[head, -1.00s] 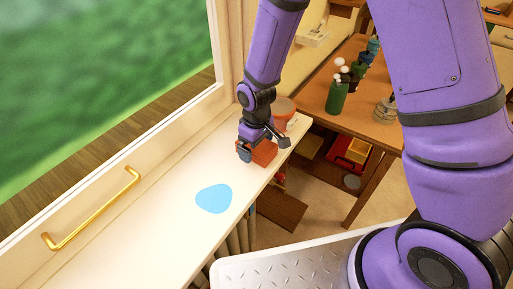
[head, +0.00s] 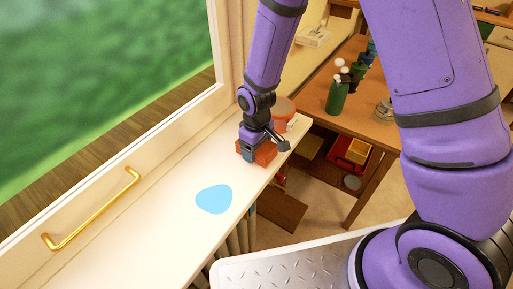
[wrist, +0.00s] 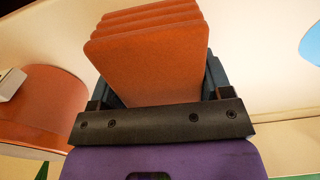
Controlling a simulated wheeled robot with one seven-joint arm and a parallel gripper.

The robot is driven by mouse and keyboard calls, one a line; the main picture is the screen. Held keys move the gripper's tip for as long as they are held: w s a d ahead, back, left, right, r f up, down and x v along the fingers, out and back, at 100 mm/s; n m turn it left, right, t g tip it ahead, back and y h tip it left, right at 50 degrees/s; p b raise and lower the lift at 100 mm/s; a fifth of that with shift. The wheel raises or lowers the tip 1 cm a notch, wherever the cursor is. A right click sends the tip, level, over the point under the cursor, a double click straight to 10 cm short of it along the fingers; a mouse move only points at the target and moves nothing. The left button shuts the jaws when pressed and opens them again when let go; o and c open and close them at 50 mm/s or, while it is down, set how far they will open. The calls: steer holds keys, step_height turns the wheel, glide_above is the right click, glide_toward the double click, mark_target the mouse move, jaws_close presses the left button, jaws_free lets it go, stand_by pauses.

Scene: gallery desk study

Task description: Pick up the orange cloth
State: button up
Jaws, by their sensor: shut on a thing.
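The orange cloth (head: 264,154) is a folded, layered block on the white window sill. In the wrist view the cloth (wrist: 150,60) fills the space between the two dark fingers, its stacked folds showing at the top. My gripper (head: 262,150) reaches down over it and is shut on it; it also shows in the wrist view (wrist: 155,85). The cloth sits at or very near the sill surface; I cannot tell whether there is a gap beneath it.
A round orange-red container (head: 284,108) stands behind the gripper on the sill. A flat light-blue patch (head: 214,199) lies nearer on the sill (head: 150,215). A gold handle (head: 92,210) is at left. A wooden table (head: 318,108) with green bottles (head: 337,97) stands at right.

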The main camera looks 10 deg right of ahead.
steer(key=shift+r, duration=0.65)
step_height(320, 180, up, 2)
steer(key=shift+r, duration=0.15)
steer(key=s+a+r, duration=0.1)
steer(key=s+a, duration=0.1)
steer(key=s, duration=1.3)
glide_toward(211, 196)
steer(key=shift+s+d+f, duration=0.3)
steer(key=shift+s+d, duration=0.15)
steer(key=shift+d, duration=0.05)
steer(key=shift+f, duration=2.8)
steer(key=shift+f, duration=0.55)
steer(key=shift+w+a, duration=0.1)
steer(key=shift+w+a, duration=0.35)
